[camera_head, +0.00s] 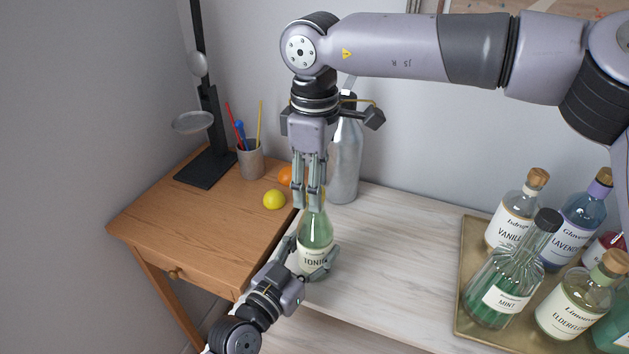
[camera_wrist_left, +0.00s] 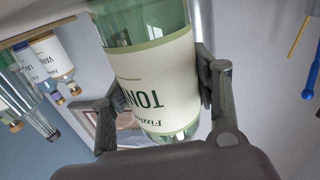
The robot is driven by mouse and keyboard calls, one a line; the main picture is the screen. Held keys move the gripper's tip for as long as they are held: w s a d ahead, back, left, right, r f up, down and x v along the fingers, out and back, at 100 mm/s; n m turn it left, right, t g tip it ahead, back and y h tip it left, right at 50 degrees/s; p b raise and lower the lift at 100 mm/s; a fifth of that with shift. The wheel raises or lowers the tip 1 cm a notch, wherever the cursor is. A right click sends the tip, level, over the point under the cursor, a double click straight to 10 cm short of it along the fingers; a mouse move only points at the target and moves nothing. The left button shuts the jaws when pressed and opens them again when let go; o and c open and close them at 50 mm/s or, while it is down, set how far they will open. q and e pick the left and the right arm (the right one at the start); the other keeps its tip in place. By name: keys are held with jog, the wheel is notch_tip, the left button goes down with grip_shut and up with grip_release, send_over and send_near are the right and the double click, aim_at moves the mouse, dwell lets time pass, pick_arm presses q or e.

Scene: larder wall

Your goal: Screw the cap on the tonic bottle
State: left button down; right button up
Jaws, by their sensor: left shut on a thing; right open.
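The tonic bottle (camera_head: 318,229), green glass with a cream label, stands upright on the pale wooden counter. My left gripper (camera_head: 309,260) is shut on its body at the label. The left wrist view shows the bottle (camera_wrist_left: 160,85) upside down between the two fingers of my left gripper (camera_wrist_left: 158,95). My right gripper (camera_head: 308,203) points straight down from above, open, with its fingertips at the bottle's neck. A little yellow shows between and beside these fingers. The fingers hide the bottle's top, so I cannot tell how the cap sits.
A steel flask (camera_head: 346,160) stands close behind the right gripper. A brass tray (camera_head: 468,255) with several labelled bottles is at the right. A lemon (camera_head: 274,200), an orange (camera_head: 285,174) and a pencil cup (camera_head: 250,160) are on the brown desk (camera_head: 190,215) at the left.

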jog(key=shift+r, duration=2.25)
jog(key=shift+c, duration=0.4)
